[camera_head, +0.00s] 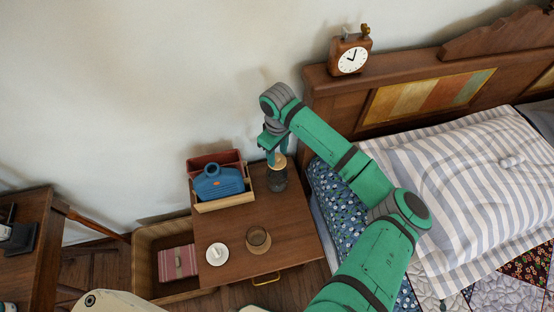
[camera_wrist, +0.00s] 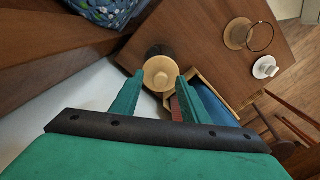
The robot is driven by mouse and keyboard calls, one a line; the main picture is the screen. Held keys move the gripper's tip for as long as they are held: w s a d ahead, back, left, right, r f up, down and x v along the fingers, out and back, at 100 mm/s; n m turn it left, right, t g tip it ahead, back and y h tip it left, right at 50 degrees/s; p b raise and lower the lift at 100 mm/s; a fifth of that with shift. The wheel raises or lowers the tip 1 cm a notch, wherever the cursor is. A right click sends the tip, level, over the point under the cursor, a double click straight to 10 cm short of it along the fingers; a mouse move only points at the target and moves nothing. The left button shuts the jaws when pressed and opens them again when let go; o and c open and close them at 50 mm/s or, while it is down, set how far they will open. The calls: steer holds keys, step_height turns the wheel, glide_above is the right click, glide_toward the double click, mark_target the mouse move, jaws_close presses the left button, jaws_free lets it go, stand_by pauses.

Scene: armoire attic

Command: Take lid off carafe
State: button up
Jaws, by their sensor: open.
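The carafe (camera_head: 278,182) is a dark glass vessel standing upright on the small wooden table by the bed. Its light wooden lid (camera_head: 279,162) is on top. In the wrist view the round lid (camera_wrist: 160,74) with its raised knob lies between my fingertips, and the dark carafe body shows only a little behind it. My gripper (camera_head: 273,150) is above the carafe, pointing down. In the wrist view my gripper (camera_wrist: 160,78) is open, with one finger on each side of the lid. I cannot tell whether either finger touches it.
A glass cup on a coaster (camera_head: 258,240) and a white dish (camera_head: 217,253) are nearer the table's front. The bed (camera_head: 440,170) is close on the right; the wall is behind.

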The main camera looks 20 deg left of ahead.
steer(key=shift+a, duration=0.15)
jaws_close()
